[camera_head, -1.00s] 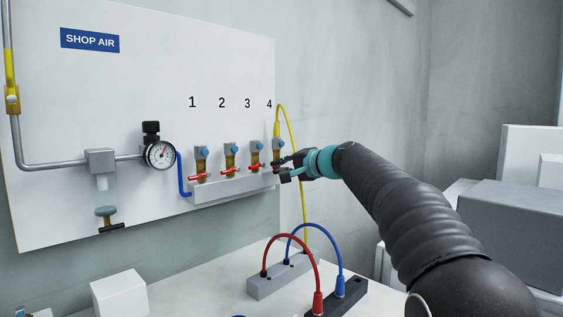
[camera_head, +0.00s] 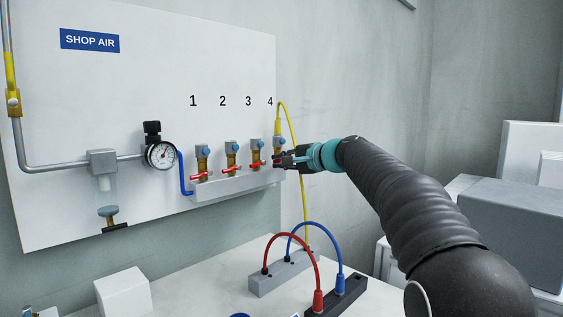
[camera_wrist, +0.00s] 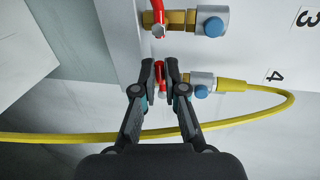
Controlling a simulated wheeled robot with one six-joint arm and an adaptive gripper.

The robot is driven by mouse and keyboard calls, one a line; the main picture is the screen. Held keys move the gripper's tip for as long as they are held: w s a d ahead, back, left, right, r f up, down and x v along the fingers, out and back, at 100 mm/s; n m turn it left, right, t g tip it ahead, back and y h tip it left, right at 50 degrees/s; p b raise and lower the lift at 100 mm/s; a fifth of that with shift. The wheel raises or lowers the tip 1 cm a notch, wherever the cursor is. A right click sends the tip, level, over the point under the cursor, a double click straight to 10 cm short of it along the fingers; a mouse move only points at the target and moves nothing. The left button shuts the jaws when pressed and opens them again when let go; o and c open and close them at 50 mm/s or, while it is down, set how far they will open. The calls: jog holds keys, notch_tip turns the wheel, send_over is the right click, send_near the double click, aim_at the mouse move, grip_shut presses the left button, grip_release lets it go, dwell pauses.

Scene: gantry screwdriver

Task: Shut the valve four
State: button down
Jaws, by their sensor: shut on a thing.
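Valve four (camera_head: 279,145) is the rightmost valve on the manifold, under the number 4, with a yellow hose at its top. In the wrist view its grey fitting with a blue cap (camera_wrist: 202,88) shows beside my fingers. My gripper (camera_head: 283,161) reaches it from the right. In the wrist view my gripper (camera_wrist: 160,72) has its two fingertips closed on the red handle (camera_wrist: 159,70) of valve four. The fingers hide much of the handle and the brass body, so the handle's exact angle is hard to tell.
Valve three (camera_head: 256,152) stands close to the left, its red handle (camera_wrist: 158,14) near my fingertips. The yellow hose (camera_wrist: 245,119) loops behind my fingers. Below are a grey block (camera_head: 275,280) and a black block with red and blue cables. The manifold bar (camera_head: 235,187) runs under the valves.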

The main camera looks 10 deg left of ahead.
jog(key=c, duration=1.2)
grip_release()
jog(key=shift+c, duration=0.2)
jog(key=v, duration=1.2)
jog(key=shift+d, duration=0.1)
jog(key=s+d+f+n+g+h, duration=0.1)
jog(key=s+d+f+h, duration=0.3)
jog(key=s+f, duration=0.6)
jog(key=s+d+f+n+g+h, duration=0.1)
jog(key=s+d+f+n+h, duration=0.3)
jog(key=s+f, duration=0.7)
jog(key=s+d+f+n+g+h, duration=0.2)
jog(key=s+d+f+h, duration=0.2)
jog(key=s, duration=1.4)
jog(key=d+f, duration=0.3)
jog(key=f, duration=0.3)
jog(key=shift+d+f+n, duration=0.25)
jog(key=shift+d+n, duration=0.1)
jog(key=shift+n, duration=0.05)
